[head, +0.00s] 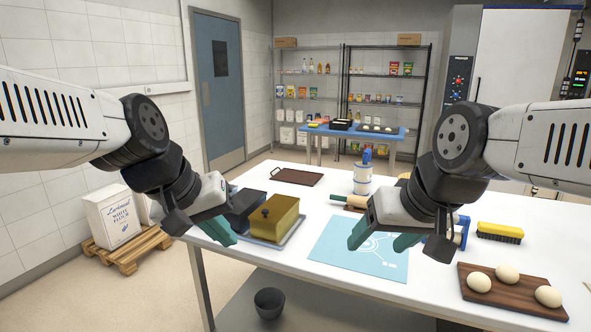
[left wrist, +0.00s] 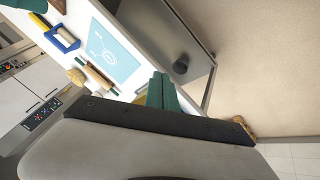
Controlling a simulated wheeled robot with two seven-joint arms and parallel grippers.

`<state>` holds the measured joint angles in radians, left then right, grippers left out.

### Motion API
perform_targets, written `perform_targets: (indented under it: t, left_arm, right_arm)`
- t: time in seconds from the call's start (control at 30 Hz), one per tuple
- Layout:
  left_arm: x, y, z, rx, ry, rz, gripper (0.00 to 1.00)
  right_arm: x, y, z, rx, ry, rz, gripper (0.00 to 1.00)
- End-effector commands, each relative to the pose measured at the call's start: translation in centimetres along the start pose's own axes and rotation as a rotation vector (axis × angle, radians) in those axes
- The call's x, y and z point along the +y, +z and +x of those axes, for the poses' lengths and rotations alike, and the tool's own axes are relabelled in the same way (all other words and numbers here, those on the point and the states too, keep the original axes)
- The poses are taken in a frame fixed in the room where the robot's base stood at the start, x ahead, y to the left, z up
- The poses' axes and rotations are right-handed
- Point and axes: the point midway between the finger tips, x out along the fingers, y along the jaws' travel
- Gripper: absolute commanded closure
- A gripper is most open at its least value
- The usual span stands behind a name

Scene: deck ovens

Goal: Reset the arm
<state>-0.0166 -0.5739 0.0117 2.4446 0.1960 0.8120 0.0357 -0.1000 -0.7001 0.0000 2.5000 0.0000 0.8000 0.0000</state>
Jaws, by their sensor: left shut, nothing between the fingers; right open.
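A dark wooden board (head: 507,308) with three pale round pieces lies at the right, near a yellow brush (head: 500,232). A dark box (head: 243,208) stands beside the gold one. A brown tray (head: 296,176) lies at the back. A dark pot (head: 269,303) is on the lower shelf.

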Motion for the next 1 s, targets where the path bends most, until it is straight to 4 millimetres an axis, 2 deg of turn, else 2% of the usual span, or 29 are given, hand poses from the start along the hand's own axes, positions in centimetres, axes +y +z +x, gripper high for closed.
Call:
perform_targets:
  t: [0.1,0.23,1.0]
  left_arm:
    - [-1.0,1.2,-1.2,0.052,-0.058,0.16,1.0]
    - [-1.6,1.6,-1.7,0.076,-0.091,0.234,1.0]
    - [-1.6,1.6,-1.7,0.076,-0.092,0.237,1.0]
  right_arm:
    - [0.0,0.0,0.0,0.0,0.0,0.0,0.32]
    - [0.0,0.0,0.0,0.0,0.0,0.0,0.32]
    - [0.0,0.0,0.0,0.0,0.0,0.0,0.32]
